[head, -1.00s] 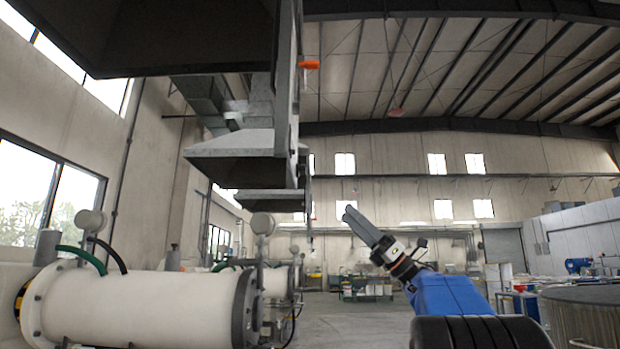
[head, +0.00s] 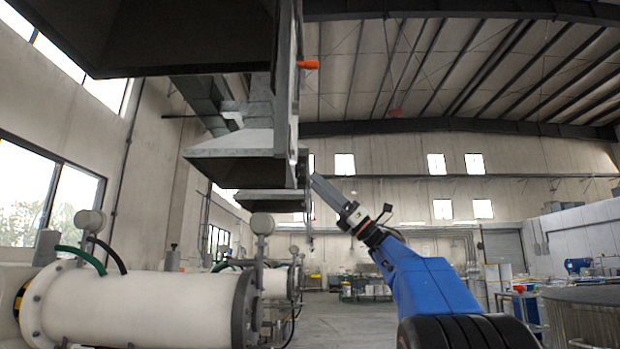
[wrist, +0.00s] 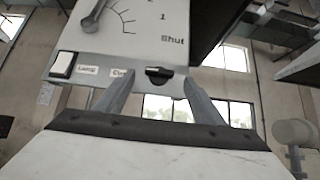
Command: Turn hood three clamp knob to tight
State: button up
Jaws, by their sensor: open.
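A small black clamp knob (wrist: 158,76) sits on the lower edge of a pale hood control panel (wrist: 120,45) in the wrist view. A label beside it is partly hidden by a finger, and only its first letters show. My gripper (wrist: 158,84) is open, its two fingers pointing at the panel with the knob between the tips in the picture. Whether the fingers touch the knob I cannot tell. In the head view my gripper (head: 314,178) is raised beside the hanging hoods, at the right edge of a further hood (head: 232,150). The knob cannot be made out there.
The panel also carries a lever (wrist: 93,16) over a scale marked Shut and a white rocker switch (wrist: 64,64) labelled Lamp. A near hood (head: 150,40) hangs at the upper left. White mill cylinders (head: 135,308) stand below. The floor in the middle is open.

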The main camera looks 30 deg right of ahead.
aim_at(301, 171)
jog(key=x, duration=0.4)
jog(key=c, duration=1.1)
